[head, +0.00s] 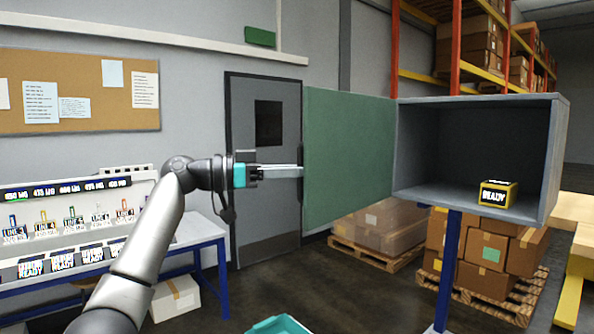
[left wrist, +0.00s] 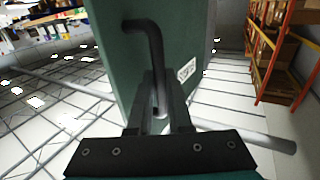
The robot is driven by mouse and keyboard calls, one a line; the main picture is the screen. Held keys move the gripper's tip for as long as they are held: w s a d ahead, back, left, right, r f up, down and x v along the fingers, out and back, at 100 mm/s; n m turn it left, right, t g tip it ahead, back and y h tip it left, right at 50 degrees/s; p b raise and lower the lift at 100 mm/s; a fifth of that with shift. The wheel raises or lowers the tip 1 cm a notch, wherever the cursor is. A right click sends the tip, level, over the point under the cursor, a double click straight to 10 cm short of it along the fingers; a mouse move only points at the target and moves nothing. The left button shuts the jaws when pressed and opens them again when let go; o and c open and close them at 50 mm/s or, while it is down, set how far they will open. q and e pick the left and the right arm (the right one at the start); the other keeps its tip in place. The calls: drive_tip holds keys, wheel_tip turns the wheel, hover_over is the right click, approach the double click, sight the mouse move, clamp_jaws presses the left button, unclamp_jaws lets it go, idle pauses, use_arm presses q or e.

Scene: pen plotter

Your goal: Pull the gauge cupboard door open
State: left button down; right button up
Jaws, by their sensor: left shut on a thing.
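The gauge cupboard (head: 479,106) is a grey box on a blue post. Its green door (head: 348,142) stands wide open, swung out to the left of the box, and the inside is in plain sight. My left gripper (head: 299,170) is at the door's free edge, shut on the dark door handle (head: 301,155). In the left wrist view, the fingers (left wrist: 161,98) close around the bent black handle (left wrist: 147,28) on the green door panel (left wrist: 180,40). A white label is on that panel. My right gripper is in neither view.
A blue-legged bench (head: 205,232) with a display of samples stands at left. Pallets of cardboard boxes (head: 378,226) lie below and behind the door. A grey room door (head: 264,200) is behind my left arm.

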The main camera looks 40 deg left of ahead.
use_arm(q)
drive_tip(key=shift+w+a, duration=0.1)
drive_tip(key=shift+a, duration=0.25)
drive_tip(key=shift+d, duration=0.1)
drive_tip(key=c, duration=1.3)
unclamp_jaws()
drive_tip(key=shift+o, duration=0.9)
drive_tip(key=shift+w, duration=0.15)
drive_tip(key=b+v, duration=0.5)
drive_tip(key=v, duration=1)
drive_tip(key=shift+f, duration=0.1)
